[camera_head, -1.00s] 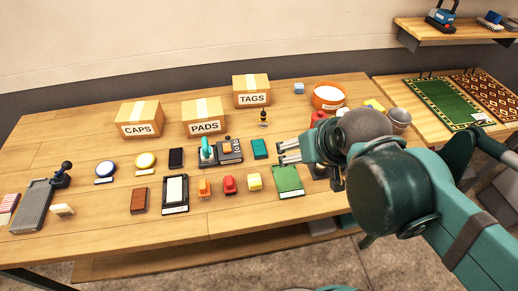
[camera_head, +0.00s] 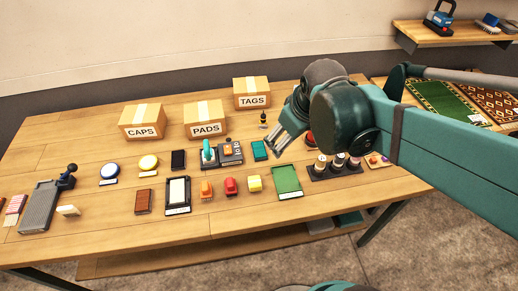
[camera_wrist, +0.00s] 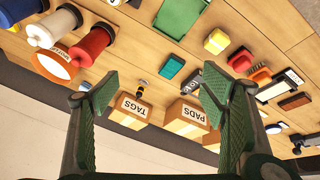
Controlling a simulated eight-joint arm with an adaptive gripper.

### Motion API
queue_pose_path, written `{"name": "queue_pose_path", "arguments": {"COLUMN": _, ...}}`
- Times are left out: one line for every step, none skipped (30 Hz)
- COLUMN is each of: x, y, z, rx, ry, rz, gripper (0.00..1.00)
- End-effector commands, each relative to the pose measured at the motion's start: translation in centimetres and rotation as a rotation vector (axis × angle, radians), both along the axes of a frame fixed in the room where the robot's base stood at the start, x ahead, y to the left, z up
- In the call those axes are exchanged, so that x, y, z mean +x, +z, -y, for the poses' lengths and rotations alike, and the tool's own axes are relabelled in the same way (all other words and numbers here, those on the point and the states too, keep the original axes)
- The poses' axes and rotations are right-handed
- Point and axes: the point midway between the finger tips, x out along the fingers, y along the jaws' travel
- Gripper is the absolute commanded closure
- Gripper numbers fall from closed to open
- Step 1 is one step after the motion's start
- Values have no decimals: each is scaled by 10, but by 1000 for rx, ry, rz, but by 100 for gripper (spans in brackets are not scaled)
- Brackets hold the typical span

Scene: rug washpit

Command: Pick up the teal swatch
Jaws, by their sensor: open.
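The teal swatch (camera_head: 259,150) is a small flat block lying on the wooden table, right of a dark device with a teal lever. It also shows in the wrist view (camera_wrist: 171,67), upper middle, in the gap between the fingers. My gripper (camera_head: 277,146) is open and empty, just right of the swatch in the head view and apart from it. In the wrist view the two green finger pads (camera_wrist: 157,90) stand wide apart. The exact height above the table cannot be told.
A green tray (camera_head: 287,181) and a yellow block (camera_head: 254,183) lie in front of the swatch. The dark device (camera_head: 230,153) is close on its left. The TAGS box (camera_head: 251,93) and PADS box (camera_head: 205,119) stand behind. A rack of spools (camera_head: 336,167) stands to the right.

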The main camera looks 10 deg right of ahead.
Motion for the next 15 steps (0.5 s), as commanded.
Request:
{"name": "queue_pose_path", "arguments": {"x": 6, "y": 1, "z": -2, "rx": -10, "ry": 25, "rz": -10, "gripper": 28}}
{"name": "queue_pose_path", "arguments": {"x": 9, "y": 1, "z": -2, "rx": -17, "ry": 41, "rz": -17, "gripper": 28}}
{"name": "queue_pose_path", "arguments": {"x": 13, "y": 0, "z": -4, "rx": -26, "ry": 64, "rz": -26, "gripper": 28}}
{"name": "queue_pose_path", "arguments": {"x": 15, "y": -1, "z": -4, "rx": -33, "ry": 81, "rz": -33, "gripper": 28}}
{"name": "queue_pose_path", "arguments": {"x": 18, "y": -2, "z": -5, "rx": -40, "ry": 98, "rz": -39, "gripper": 28}}
{"name": "queue_pose_path", "arguments": {"x": 22, "y": -3, "z": -6, "rx": -49, "ry": 120, "rz": -50, "gripper": 28}}
{"name": "queue_pose_path", "arguments": {"x": 24, "y": -3, "z": -7, "rx": -55, "ry": 138, "rz": -57, "gripper": 28}}
{"name": "queue_pose_path", "arguments": {"x": 28, "y": -4, "z": -8, "rx": -61, "ry": 155, "rz": -63, "gripper": 28}}
{"name": "queue_pose_path", "arguments": {"x": 31, "y": -6, "z": -9, "rx": -69, "ry": 177, "rz": -72, "gripper": 28}}
{"name": "queue_pose_path", "arguments": {"x": 34, "y": -7, "z": -10, "rx": -75, "ry": 195, "rz": -79, "gripper": 28}}
{"name": "queue_pose_path", "arguments": {"x": 36, "y": -8, "z": -11, "rx": -81, "ry": 212, "rz": -86, "gripper": 28}}
{"name": "queue_pose_path", "arguments": {"x": 40, "y": -10, "z": -12, "rx": -88, "ry": 235, "rz": -95, "gripper": 28}}
{"name": "queue_pose_path", "arguments": {"x": 43, "y": -11, "z": -13, "rx": -94, "ry": 253, "rz": -101, "gripper": 28}}
{"name": "queue_pose_path", "arguments": {"x": 45, "y": -12, "z": -14, "rx": -100, "ry": 270, "rz": -108, "gripper": 28}}
{"name": "queue_pose_path", "arguments": {"x": 49, "y": -14, "z": -15, "rx": -107, "ry": 293, "rz": -118, "gripper": 28}}
